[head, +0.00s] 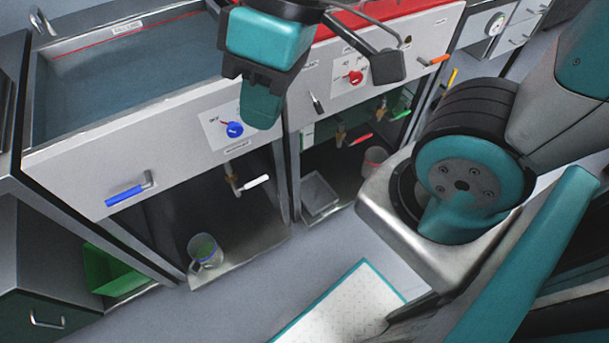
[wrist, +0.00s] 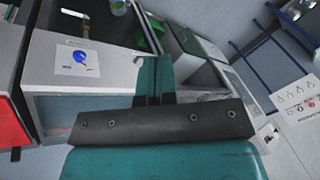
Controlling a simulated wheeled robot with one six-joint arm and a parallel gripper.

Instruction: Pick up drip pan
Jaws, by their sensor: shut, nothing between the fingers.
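A shallow grey rectangular tray, which looks like the drip pan (head: 320,196), lies on the low shelf under the right part of the bench in the head view. I cannot make it out in the wrist view. My gripper (head: 262,108) is up in front of the bench face, above and to the left of the pan and well apart from it. Its teal fingers are together and empty. They also show closed in the wrist view (wrist: 153,78).
A tank of liquid (head: 130,80) is set in the bench top. Valve handles, including a blue lever (head: 126,195) and a white one (head: 256,182), stick out. A jug (head: 205,250) stands on the left shelf, and a reddish cup (head: 374,160) is near the pan. A teal-edged mat (head: 335,315) lies on the floor.

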